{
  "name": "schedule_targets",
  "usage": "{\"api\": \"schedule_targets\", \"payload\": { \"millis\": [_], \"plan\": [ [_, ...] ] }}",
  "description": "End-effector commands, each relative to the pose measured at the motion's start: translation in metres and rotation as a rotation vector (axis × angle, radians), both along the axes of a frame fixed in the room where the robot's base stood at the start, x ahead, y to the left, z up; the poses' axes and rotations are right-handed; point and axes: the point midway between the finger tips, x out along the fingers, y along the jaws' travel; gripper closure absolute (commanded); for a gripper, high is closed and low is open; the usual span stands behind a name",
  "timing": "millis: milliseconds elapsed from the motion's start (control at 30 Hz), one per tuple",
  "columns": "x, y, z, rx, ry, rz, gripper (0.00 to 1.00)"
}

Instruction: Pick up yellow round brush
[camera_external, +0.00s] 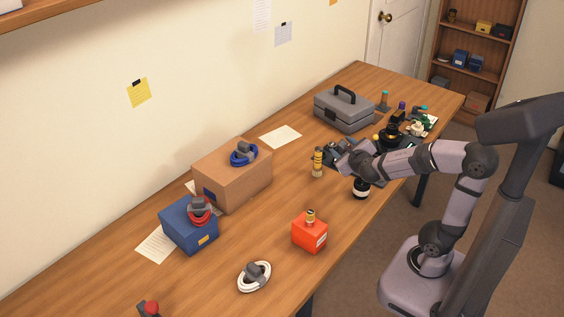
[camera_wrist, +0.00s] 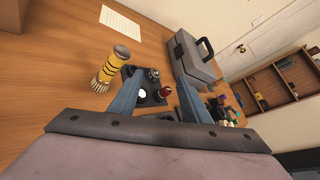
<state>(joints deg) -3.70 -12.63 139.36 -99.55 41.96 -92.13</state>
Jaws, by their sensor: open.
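In the wrist view the cylinder (camera_wrist: 106,70) is left of and outside my fingers (camera_wrist: 158,66). The fingers are apart, with nothing held between them. A dark tray with small parts (camera_wrist: 150,86), one red, shows beyond the gap.
A grey toolbox (camera_external: 343,110) stands behind the gripper. A dark jar with a white band (camera_external: 361,189) stands near the front edge. A red box (camera_external: 309,236), cardboard box (camera_external: 232,180) and blue box (camera_external: 188,229) are to the left. Clear table lies left of the cylinder.

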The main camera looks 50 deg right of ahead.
Motion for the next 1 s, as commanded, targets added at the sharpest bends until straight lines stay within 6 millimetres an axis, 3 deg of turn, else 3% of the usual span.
{"api": "schedule_targets", "payload": {
  "millis": [100, 200, 633, 1000],
  "plan": [
    [0.012, 0.034, 0.005, -0.069, 0.041, 0.107, 0.57],
    [0.018, 0.05, -0.006, -0.096, 0.023, 0.125, 0.57],
    [0.03, 0.058, -0.05, 0.013, -0.337, -0.05, 0.57],
    [0.049, 0.054, -0.066, 0.174, -0.631, -0.139, 0.57]
  ]
}}
